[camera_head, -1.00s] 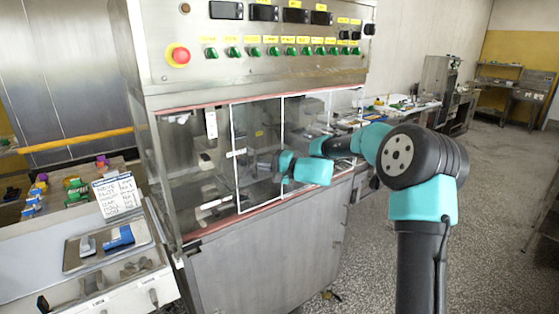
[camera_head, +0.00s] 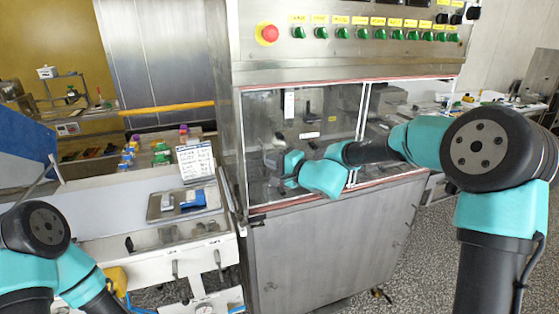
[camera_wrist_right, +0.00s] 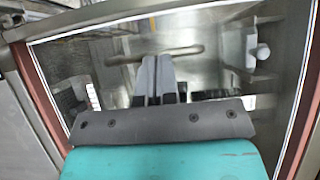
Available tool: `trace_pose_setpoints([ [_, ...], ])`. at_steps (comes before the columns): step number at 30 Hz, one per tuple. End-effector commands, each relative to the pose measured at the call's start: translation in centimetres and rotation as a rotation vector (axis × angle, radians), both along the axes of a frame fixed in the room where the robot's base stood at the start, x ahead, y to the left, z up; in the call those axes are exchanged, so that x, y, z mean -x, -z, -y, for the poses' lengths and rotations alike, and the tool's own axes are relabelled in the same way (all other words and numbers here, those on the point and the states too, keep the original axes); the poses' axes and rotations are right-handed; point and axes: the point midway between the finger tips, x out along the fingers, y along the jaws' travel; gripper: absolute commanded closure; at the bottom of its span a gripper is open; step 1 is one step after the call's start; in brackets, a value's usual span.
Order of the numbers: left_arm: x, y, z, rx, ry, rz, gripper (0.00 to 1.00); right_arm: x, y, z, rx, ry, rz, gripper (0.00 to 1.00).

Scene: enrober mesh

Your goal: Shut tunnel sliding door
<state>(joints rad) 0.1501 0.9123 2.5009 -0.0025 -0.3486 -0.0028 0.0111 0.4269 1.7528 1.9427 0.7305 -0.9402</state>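The sliding door (camera_head: 335,108) is a clear glass panel with a thin white edge in the front of the steel tunnel machine. In the head view its white edge runs near the left post, and its right edge is near the window's middle. My right gripper (camera_head: 273,165) is at the left part of the glass. In the right wrist view a pale bar handle (camera_wrist_right: 190,50) crosses the glass. The right fingers (camera_wrist_right: 157,72) lie close together, at or against the bar, with nothing seen between them; contact is unclear. My left arm shows low at left, its gripper out of view.
A red stop button (camera_head: 268,33) and green switches (camera_head: 343,33) are on the panel above. A white bench with a grey tray (camera_head: 163,207) and a written sign (camera_head: 196,160) stands left of the machine. Speckled floor (camera_head: 440,230) is free at right.

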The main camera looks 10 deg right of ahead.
Motion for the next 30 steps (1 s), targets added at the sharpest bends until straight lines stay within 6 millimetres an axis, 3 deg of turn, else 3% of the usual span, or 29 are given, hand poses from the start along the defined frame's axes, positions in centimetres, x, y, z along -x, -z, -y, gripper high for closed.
trace_pose_setpoints([
  [14,0.0,0.0,0.0,0.000,0.000,0.000,0.34,0.0,-0.1,0.4,-0.003,-0.004,0.003,1.00],
  [22,0.0,0.0,0.0,0.000,0.000,0.000,0.34,0.3,-0.1,3.9,-0.001,-0.007,0.002,1.00],
  [30,0.0,0.0,0.0,0.000,0.000,0.000,0.34,4.5,-0.1,7.4,-0.001,-0.006,0.002,1.00],
])
